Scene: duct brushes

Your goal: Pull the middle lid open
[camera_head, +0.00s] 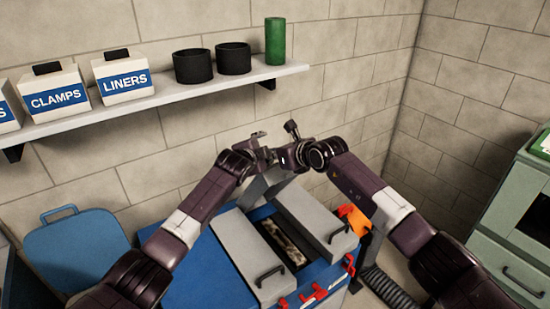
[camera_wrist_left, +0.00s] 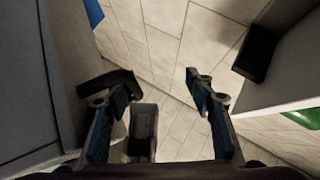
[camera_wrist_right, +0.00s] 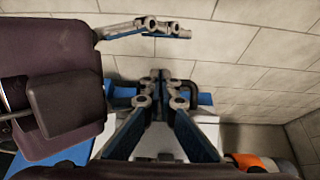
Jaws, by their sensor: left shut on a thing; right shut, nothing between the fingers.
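The blue chest (camera_head: 190,270) has a left grey lid (camera_head: 240,248) and a right grey lid (camera_head: 310,213), both lying flat. Between them the middle compartment (camera_head: 285,245) is uncovered, with brownish contents. A grey panel, seemingly the middle lid (camera_head: 264,187), stands raised behind it, partly hidden by my arms. My left gripper (camera_head: 260,143) is at its top; in the left wrist view (camera_wrist_left: 158,95) a black handle (camera_wrist_left: 108,80) is by the fingers, though exact contact is unclear. My right gripper (camera_wrist_right: 160,77) is shut and empty, close beside the left one.
A wall shelf (camera_head: 180,98) above holds labelled boxes (camera_head: 125,78), black cups (camera_head: 193,66) and a green cylinder (camera_head: 275,40). An orange object (camera_head: 355,218) is right of the chest. A greenish cabinet (camera_head: 510,240) stands at the far right.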

